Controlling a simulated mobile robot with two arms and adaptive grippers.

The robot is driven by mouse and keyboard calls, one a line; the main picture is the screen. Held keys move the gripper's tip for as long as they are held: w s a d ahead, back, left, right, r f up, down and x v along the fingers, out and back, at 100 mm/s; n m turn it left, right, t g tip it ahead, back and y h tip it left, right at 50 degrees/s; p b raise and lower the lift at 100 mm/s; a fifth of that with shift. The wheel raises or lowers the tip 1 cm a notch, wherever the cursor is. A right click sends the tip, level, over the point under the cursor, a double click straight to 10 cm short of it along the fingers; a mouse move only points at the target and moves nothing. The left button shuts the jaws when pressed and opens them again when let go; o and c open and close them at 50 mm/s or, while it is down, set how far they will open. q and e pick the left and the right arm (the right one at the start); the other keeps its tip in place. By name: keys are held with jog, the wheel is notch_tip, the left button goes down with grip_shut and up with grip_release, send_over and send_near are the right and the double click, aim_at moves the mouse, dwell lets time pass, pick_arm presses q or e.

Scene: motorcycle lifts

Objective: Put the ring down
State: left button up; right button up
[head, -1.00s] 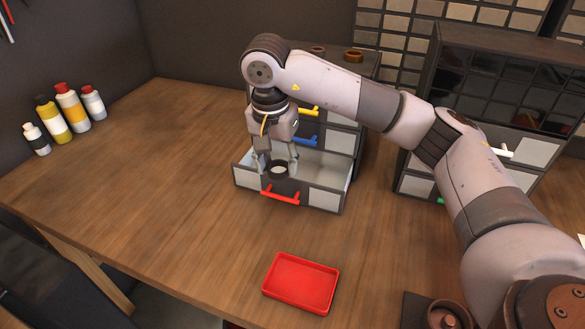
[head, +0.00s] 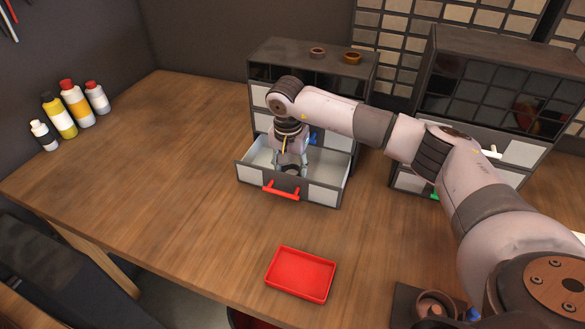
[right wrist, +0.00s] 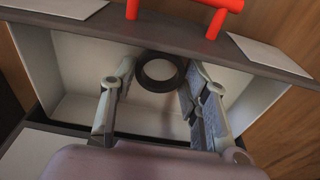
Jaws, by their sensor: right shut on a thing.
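A dark ring (right wrist: 160,88) is held between the fingertips of my right gripper (right wrist: 160,72) in the right wrist view. In the head view the right gripper (head: 291,167) points down inside the open drawer (head: 324,195), just behind its front with the red handle (head: 281,190). The ring is small and mostly hidden there. The drawer floor around the fingers is white and looks empty. I cannot tell whether the ring touches the floor. My left gripper is not in view.
The drawer belongs to a dark cabinet (head: 290,50) with two small rings (head: 317,53) (head: 352,58) on top. A second cabinet (head: 500,85) stands to the right. A red tray (head: 300,274) lies in front. Several bottles (head: 70,108) stand at the left. The table's middle left is clear.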

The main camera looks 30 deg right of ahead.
jog(key=shift+w+d+f+p, duration=0.15)
jog(key=shift+d+f+p, duration=0.1)
jog(key=shift+f+p, duration=0.55)
jog(key=shift+w+d+f, duration=0.1)
jog(key=shift+f, duration=0.25)
jog(key=shift+f+b, duration=0.15)
jog(key=shift+b, duration=0.25)
jog(key=o, duration=1.3)
